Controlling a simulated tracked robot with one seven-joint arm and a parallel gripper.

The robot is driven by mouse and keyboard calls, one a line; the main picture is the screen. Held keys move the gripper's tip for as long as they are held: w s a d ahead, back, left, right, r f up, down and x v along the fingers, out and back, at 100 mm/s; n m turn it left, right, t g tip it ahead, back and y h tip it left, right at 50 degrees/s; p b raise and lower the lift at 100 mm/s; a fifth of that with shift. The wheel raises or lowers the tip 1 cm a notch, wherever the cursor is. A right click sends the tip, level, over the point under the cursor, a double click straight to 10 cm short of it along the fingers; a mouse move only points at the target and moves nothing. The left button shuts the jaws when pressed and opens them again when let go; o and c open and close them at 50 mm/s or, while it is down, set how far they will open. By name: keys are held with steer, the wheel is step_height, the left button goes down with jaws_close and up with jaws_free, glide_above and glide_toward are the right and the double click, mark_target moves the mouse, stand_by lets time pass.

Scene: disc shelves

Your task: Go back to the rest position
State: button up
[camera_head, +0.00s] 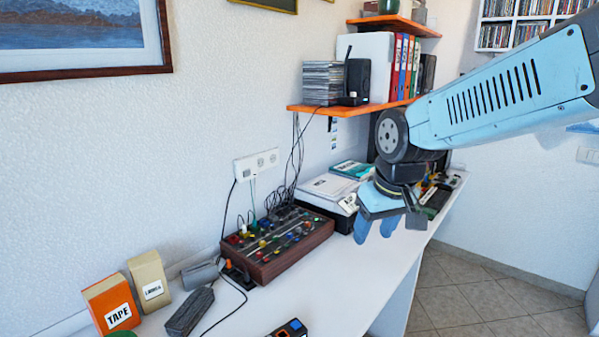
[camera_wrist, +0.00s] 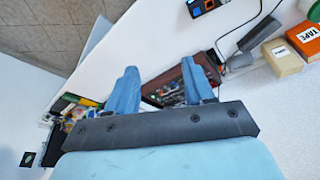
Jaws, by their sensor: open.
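My gripper (camera_head: 375,226) hangs from my light blue arm above the white desk, in the right half of the head view. Its two blue fingers are apart with nothing between them. In the wrist view my gripper (camera_wrist: 165,85) also shows open and empty. Beyond the fingers lies the brown mixer box (camera_wrist: 182,78) with coloured knobs. In the head view this mixer box (camera_head: 277,242) stands on the desk to the left of my gripper.
The white desk (camera_head: 345,285) has free room at its front middle. An orange TAPE box (camera_head: 108,303), a beige box (camera_head: 149,280) and a dark adapter (camera_head: 190,311) stand at the left. Orange shelves (camera_head: 340,109) hold discs and binders. A printer (camera_head: 325,197) stands behind my gripper.

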steer(key=s+d+r+m+t+h, duration=0.1)
steer(key=s+d+r+m+t, duration=0.1)
steer(key=s+d+r, duration=0.3)
steer(key=s+d+m, duration=0.1)
steer(key=s+d, duration=0.3)
steer(key=shift+m, duration=0.4)
stand_by(0.4)
